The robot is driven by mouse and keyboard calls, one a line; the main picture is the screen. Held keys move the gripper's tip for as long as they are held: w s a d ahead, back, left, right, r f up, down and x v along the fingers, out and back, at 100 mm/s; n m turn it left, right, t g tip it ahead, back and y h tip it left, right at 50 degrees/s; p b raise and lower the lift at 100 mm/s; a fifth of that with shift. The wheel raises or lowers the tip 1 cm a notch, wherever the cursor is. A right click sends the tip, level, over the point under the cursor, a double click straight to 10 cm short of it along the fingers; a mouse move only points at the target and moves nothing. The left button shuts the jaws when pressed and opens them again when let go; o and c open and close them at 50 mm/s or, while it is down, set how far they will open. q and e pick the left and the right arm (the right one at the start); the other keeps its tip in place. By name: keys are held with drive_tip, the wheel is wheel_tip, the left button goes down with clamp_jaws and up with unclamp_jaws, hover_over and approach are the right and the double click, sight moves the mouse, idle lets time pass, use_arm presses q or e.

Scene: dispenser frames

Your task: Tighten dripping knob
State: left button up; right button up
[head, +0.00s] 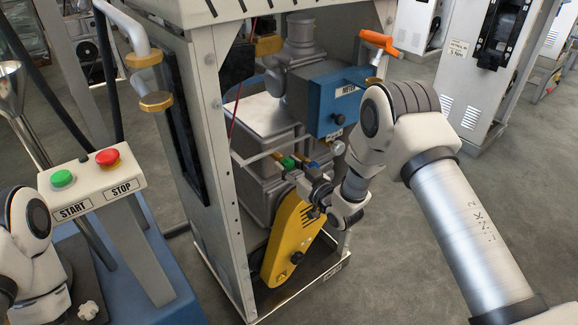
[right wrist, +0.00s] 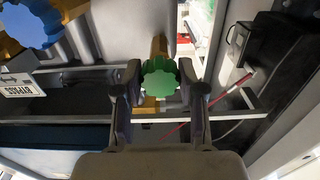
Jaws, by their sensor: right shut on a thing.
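A green ribbed knob (head: 288,162) sits inside the open dispenser frame, above the yellow guard. In the right wrist view the green knob (right wrist: 160,78) sits on a brass fitting (right wrist: 158,47), between the two fingers. My right gripper (head: 297,170) reaches into the frame from the right and is shut on this knob. The fingers (right wrist: 160,85) press it from both sides. I cannot make out any drip. My left arm shows at the left edge, but its gripper is out of view.
The dispenser frame's post (head: 222,170) stands left of my right gripper. A blue METER box (head: 328,98) with an orange-handled valve (head: 379,42) is above it. A yellow guard (head: 287,240) is below. A START/STOP panel (head: 92,182) stands at left. Thin red tubing (right wrist: 235,85) runs nearby.

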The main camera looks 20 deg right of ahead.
drive_tip(key=m, duration=0.5)
drive_tip(key=shift+r+p, duration=0.1)
drive_tip(key=shift+p, duration=0.25)
drive_tip(key=m, duration=0.4)
drive_tip(key=shift+m, duration=0.3)
drive_tip(key=shift+f, duration=0.2)
idle(0.5)
drive_tip(key=o, duration=1.1)
drive_tip(key=shift+o, duration=0.2)
drive_tip(key=v, duration=1.2)
drive_tip(key=shift+r, duration=0.1)
